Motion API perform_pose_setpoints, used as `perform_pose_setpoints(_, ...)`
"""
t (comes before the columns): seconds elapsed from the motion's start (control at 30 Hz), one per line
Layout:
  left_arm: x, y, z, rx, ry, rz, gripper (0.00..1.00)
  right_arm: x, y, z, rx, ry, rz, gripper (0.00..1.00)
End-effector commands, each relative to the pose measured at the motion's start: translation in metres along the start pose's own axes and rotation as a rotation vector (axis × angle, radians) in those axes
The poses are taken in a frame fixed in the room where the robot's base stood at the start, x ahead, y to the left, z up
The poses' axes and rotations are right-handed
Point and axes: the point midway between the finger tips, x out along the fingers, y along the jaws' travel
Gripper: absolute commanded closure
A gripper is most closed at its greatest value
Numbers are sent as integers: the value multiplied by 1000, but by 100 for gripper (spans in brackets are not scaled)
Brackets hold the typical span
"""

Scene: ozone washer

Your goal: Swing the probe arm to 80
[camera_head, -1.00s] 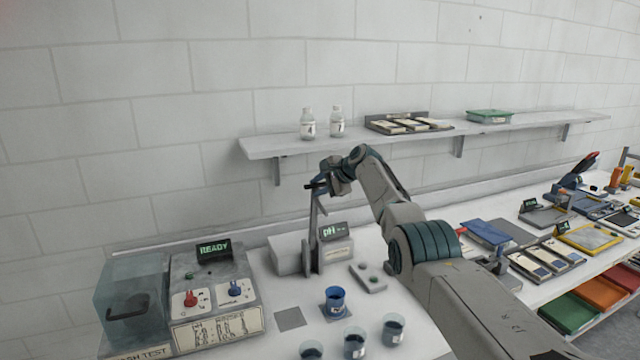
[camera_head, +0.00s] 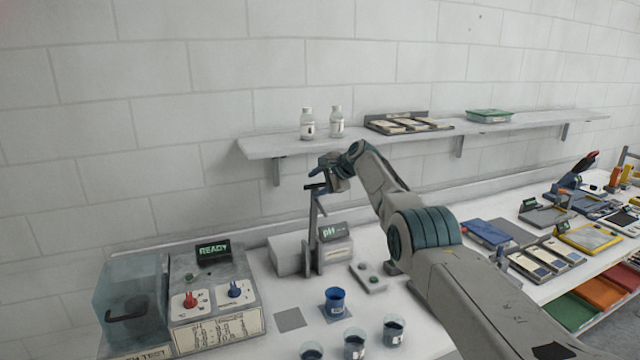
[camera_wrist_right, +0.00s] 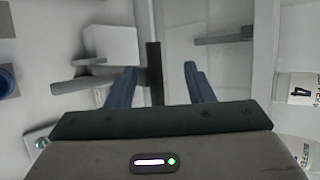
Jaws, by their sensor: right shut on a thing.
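In the right wrist view the dark bar (camera_wrist_right: 154,72) runs between the two blue fingers (camera_wrist_right: 160,84). The exact contact is hard to see. A blue cup (camera_head: 335,301) stands on the bench in front of the meter. No angle scale is legible. My left gripper is not in view.
The washer box (camera_head: 213,290) with a "READY" display and red and blue knobs stands at left. Several small cups (camera_head: 355,343) stand at the front. A wall shelf (camera_head: 350,140) with bottles (camera_head: 307,124) hangs behind the gripper. A small button pad (camera_head: 368,277) lies right of the meter.

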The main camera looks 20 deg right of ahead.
Motion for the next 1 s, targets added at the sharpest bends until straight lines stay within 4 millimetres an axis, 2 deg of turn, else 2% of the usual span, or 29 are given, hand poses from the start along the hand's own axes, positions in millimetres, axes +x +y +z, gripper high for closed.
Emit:
perform_pose_setpoints(0.47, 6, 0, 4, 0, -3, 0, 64, -4, -1, 0, -4, 1, -11, 64)
perform_pose_setpoints(0.77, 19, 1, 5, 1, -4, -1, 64, -25, 1, 1, -6, 5, -13, 64)
perform_pose_setpoints(1.0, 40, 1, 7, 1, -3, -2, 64, -60, 3, 1, -7, 4, -14, 64)
